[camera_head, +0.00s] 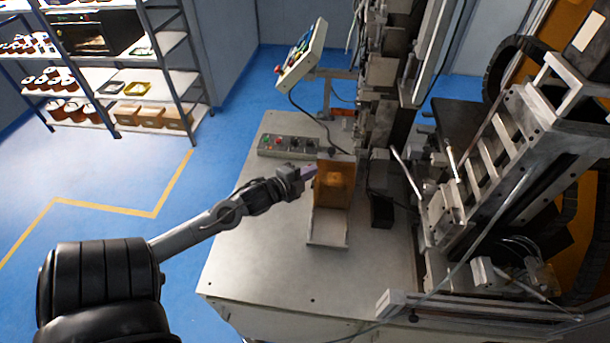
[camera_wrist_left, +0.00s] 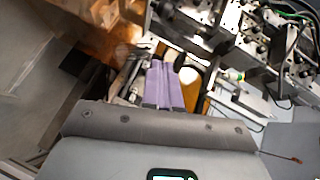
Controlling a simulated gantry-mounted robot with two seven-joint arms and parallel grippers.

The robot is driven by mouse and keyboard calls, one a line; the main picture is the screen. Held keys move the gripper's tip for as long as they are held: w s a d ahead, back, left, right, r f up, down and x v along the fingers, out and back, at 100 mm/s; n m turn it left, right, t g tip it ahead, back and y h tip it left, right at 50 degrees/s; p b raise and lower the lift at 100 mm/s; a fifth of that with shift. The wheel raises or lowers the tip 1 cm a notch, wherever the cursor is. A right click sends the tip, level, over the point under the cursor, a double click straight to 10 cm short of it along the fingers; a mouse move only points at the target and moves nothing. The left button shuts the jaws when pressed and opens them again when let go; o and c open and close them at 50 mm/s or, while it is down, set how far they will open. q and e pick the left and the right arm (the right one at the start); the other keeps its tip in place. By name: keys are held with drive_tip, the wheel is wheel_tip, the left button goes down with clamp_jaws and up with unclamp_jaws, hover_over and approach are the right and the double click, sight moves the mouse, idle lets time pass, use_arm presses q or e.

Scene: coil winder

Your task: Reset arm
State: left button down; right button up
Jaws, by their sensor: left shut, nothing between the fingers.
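My left arm comes in from the left in the head view. Its gripper (camera_head: 311,169) is held over the machine's table, close beside the upright orange-brown plate. In the left wrist view the purple fingers of this gripper (camera_wrist_left: 160,75) lie together, shut and empty. I cannot tell from these views whether the fingertips touch the plate. My right gripper is in neither view.
The orange-brown plate (camera_head: 333,187) stands on the grey machine table (camera_head: 265,270). A button box (camera_head: 289,147) lies behind the gripper, and a tilted control panel (camera_head: 301,55) stands farther back. Winder machinery (camera_head: 450,205) fills the right. The table's front left is clear.

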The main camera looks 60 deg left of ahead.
use_arm(q)
drive_tip(key=s+d+r+n+g+h+p, duration=0.15)
drive_tip(key=d+p, duration=0.35)
drive_tip(key=d, duration=0.6)
drive_tip(key=s+d+r+n+g+h+p, duration=0.1)
drive_tip(key=s+d+n+g+h+p, duration=0.2)
drive_tip(key=d, duration=0.8)
drive_tip(key=s+d+f+n+g+p, duration=0.1)
drive_tip(key=s+d+f+n+g, duration=0.1)
drive_tip(key=s+d+n+g, duration=0.3)
drive_tip(key=s+d+g, duration=0.1)
drive_tip(key=s+d, duration=0.2)
drive_tip(key=s, duration=0.3)
drive_tip(key=shift+s+f+g+p, duration=0.15)
drive_tip(key=shift+s+g+p, duration=0.05)
drive_tip(key=shift+g+p, duration=0.15)
drive_tip(key=shift+n, duration=0.25)
